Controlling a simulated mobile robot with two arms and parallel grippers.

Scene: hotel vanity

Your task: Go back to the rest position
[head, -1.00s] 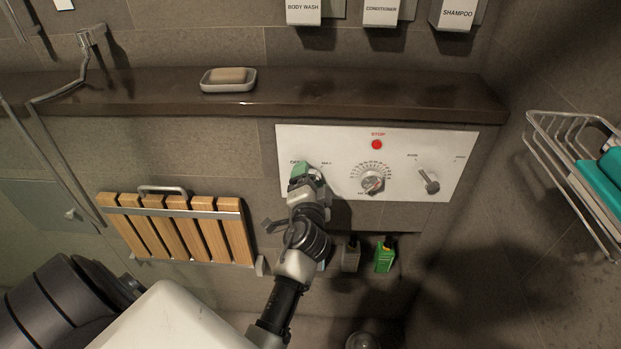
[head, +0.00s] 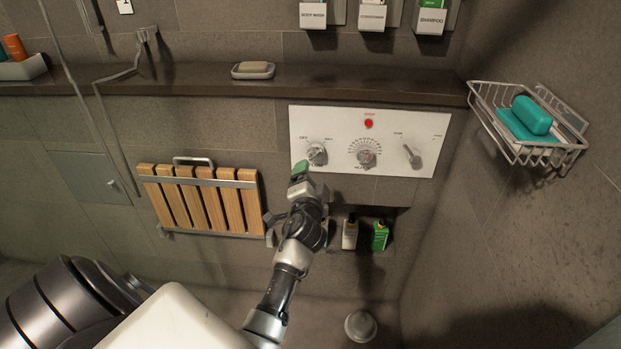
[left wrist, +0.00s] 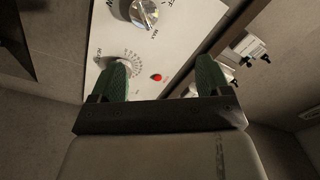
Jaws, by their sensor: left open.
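My left gripper (head: 301,170) has green fingertips and is just below the white control panel (head: 430,125). It appears apart from the panel's left knob (head: 316,153), which is in plain sight. In the left wrist view the two green fingers of the gripper (left wrist: 163,78) are spread with nothing between them. The panel (left wrist: 178,40) lies ahead, with a silver knob (left wrist: 145,13) beyond the fingers. My right gripper is in neither view.
A brown ledge (head: 380,90) with a soap dish (head: 253,74) runs above the panel. A folded wooden seat (head: 207,203) is left of the arm. Small bottles (head: 379,236) stand in a niche at right. A wire basket (head: 515,150) hangs on the right wall.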

